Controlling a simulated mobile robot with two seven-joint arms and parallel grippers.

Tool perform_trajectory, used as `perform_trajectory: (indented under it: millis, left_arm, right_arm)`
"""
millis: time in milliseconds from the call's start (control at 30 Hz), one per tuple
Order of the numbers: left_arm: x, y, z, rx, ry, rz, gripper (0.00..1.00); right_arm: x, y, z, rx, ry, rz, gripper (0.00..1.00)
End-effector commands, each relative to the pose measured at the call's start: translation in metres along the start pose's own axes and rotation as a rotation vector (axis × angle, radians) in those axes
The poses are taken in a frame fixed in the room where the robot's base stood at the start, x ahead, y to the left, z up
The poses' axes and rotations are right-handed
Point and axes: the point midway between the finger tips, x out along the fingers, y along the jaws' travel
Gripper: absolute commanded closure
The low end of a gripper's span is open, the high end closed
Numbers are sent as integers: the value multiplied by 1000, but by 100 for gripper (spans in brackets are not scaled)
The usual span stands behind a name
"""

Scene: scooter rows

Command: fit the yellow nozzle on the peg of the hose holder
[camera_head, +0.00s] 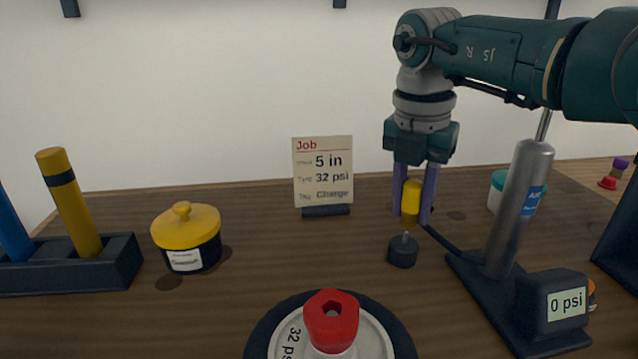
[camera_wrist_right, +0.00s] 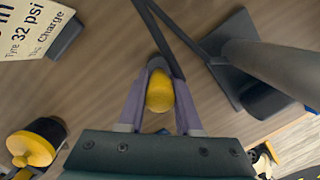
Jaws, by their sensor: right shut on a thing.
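The yellow nozzle (camera_head: 411,200) is upright between the purple fingers of my right gripper (camera_head: 412,208). My right gripper is shut on it, and the nozzle also shows between the fingers in the right wrist view (camera_wrist_right: 159,92). Directly below the nozzle stands the hose holder (camera_head: 403,251), a dark round base with a thin grey peg (camera_head: 404,236). The nozzle's lower end is at the top of the peg; I cannot tell how far it is over it. In the wrist view the nozzle and gripper mostly hide the holder. My left gripper is not in view.
A pump (camera_head: 519,205) with a 0 psi gauge stands right of the holder, its dark hose running to the nozzle. A job card (camera_head: 323,172) stands behind. A red-capped wheel (camera_head: 331,320) is in front. A yellow-lidded pot (camera_head: 186,236) and a dark rack (camera_head: 110,262) are left.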

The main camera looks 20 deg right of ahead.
Motion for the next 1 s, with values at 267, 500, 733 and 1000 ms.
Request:
perform_trajectory:
  millis: [267,500,733,1000]
  left_arm:
    - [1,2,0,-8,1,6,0]
    - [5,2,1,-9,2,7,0]
    - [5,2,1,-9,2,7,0]
    - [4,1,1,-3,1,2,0]
  right_arm:
    - [1,0,0,0,0,0,100]
    - [6,0,0,0,-1,0,100]
    - [6,0,-1,0,0,1,100]
    - [6,0,-1,-1,0,0,100]
